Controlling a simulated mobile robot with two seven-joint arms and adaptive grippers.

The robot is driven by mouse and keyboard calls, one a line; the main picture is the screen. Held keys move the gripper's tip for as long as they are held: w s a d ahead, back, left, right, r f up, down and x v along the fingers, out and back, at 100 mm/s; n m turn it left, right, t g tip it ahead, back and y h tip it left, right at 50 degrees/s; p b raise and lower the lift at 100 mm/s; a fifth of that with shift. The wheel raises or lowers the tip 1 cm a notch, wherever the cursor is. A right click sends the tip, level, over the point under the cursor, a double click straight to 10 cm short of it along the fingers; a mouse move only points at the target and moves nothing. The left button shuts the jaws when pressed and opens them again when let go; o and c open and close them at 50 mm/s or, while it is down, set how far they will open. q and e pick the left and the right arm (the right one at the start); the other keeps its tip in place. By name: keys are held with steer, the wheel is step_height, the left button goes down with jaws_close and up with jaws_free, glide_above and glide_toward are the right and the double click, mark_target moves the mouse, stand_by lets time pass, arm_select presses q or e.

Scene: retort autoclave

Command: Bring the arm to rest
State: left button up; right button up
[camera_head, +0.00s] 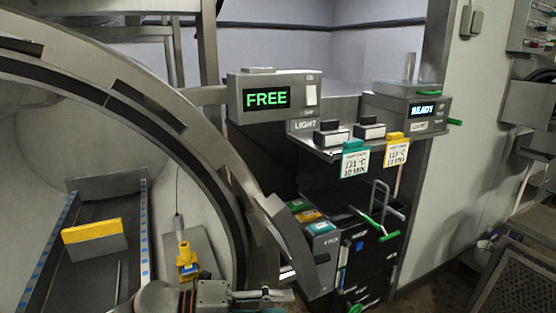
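One of my arms comes in at the bottom, left of centre, and points right; I take it as the left one. Its gripper (268,296) is low in the picture, in front of the autoclave's round opening rim (226,165). The picture's bottom edge cuts off part of the arm and gripper. I cannot tell whether its fingers are apart or together. I see nothing clearly held in it. My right gripper is not in view.
Inside the autoclave lie a yellow-topped block (95,240) and a yellow fitting (186,259). Right of the rim stand a control box reading FREE (267,98), a shelf with tagged blocks (331,134), and a box reading READY (424,110). A metal grate (520,275) is far right.

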arm_select(q)
steer(key=s+a+f+n+t+y, duration=0.2)
steer(key=a+f+n+t+y, duration=0.75)
steer(key=n, duration=1.35)
steer(key=s+a+f+n+g+y, duration=0.1)
steer(key=s+a+f+n, duration=0.3)
steer(key=s+f, duration=0.3)
steer(key=s+a+f+n+y, duration=0.2)
steer(key=s+a+f, duration=0.4)
steer(key=f, duration=0.5)
steer(key=shift+s+a+f+n+g, duration=0.2)
steer(key=shift+s+n+g, duration=0.15)
steer(key=shift+s+n, duration=0.5)
